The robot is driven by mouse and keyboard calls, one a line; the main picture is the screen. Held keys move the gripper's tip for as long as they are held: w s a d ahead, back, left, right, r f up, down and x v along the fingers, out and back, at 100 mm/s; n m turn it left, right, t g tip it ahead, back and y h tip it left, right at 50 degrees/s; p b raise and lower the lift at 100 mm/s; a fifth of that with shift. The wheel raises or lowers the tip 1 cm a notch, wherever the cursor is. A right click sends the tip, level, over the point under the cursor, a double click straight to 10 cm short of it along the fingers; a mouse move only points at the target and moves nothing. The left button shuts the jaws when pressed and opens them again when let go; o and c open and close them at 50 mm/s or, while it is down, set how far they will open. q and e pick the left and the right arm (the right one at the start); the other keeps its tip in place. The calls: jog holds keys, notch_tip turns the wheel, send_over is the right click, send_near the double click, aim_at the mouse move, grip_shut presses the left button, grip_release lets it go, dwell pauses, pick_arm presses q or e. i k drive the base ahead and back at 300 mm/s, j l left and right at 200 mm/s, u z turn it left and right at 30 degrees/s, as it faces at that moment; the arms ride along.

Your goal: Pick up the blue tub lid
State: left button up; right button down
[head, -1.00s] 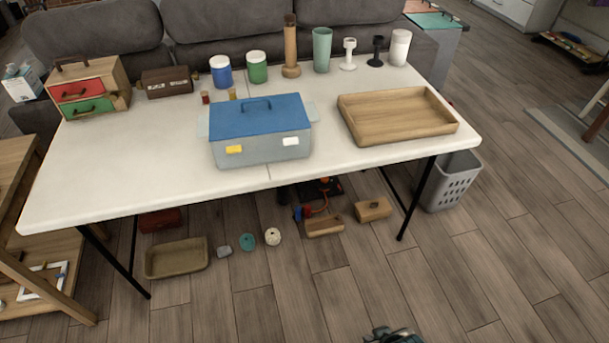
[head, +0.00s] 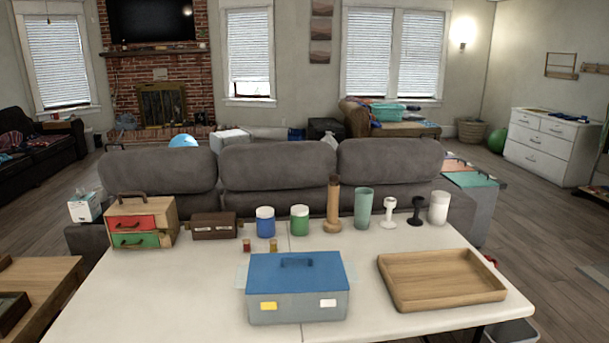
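The blue tub lid (head: 280,271) sits on top of a grey tub (head: 297,308) on the white table. The lid appears flat and closed over the tub. Neither of my grippers shows in the head view.
A wooden tray (head: 440,279) lies right of the tub on the white table (head: 187,290). Behind stand a small drawer box (head: 141,222), a brown box (head: 214,226), blue (head: 265,222) and green (head: 299,220) jars, a wooden cylinder (head: 333,206), a teal cup (head: 363,208) and stands. The table left of the tub is clear.

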aim_at(292, 272)
jog(key=i+z, duration=0.15)
jog(key=i, duration=0.35)
jog(key=i+j+z, duration=0.15)
jog(key=i, duration=0.3)
